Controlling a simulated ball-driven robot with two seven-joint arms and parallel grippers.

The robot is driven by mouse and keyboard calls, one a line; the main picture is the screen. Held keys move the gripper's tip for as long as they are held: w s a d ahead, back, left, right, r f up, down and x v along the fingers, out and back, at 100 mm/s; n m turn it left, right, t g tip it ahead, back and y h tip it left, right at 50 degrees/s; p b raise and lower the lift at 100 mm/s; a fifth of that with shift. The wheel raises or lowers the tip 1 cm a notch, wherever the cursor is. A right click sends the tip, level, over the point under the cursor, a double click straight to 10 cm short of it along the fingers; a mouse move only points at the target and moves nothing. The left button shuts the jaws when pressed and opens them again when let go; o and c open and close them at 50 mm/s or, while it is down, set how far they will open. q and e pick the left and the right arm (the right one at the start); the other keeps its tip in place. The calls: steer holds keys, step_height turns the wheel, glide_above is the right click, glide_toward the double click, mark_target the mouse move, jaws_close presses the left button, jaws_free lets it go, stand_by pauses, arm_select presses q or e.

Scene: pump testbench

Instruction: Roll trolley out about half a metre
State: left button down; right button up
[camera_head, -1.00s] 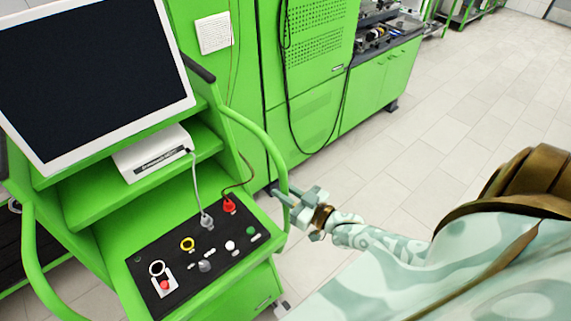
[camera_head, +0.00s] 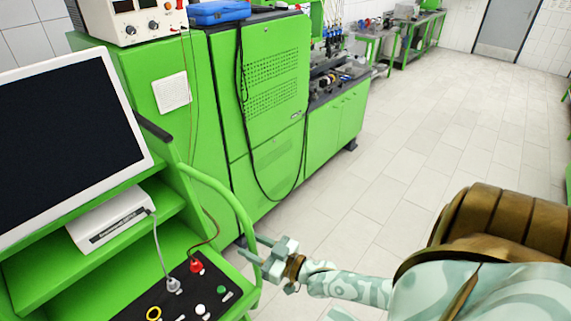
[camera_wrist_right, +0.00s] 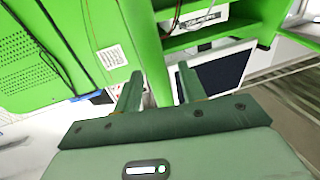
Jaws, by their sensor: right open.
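The green trolley (camera_head: 60,272) stands at the left in the head view. It carries a dark-screened monitor (camera_head: 62,148), a white box (camera_head: 112,220) and a black control panel (camera_head: 190,300). Its curved green side handle (camera_head: 238,205) bends down at its right side. My right gripper (camera_head: 250,246) is open at the lower part of this handle. In the right wrist view, a green bar (camera_wrist_right: 146,45) runs between the two open fingers (camera_wrist_right: 158,76); whether they touch it cannot be told. My left gripper is not in view.
A tall green cabinet (camera_head: 270,130) stands close behind the trolley, with cables hanging down it. A green workbench (camera_head: 337,128) adjoins it. A wide tiled floor (camera_head: 430,125) lies free to the right, up to a grey door (camera_head: 505,30).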

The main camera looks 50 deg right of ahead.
steer(key=b+v, duration=0.2)
steer(key=v, duration=1.4)
steer(key=shift+s, duration=0.3)
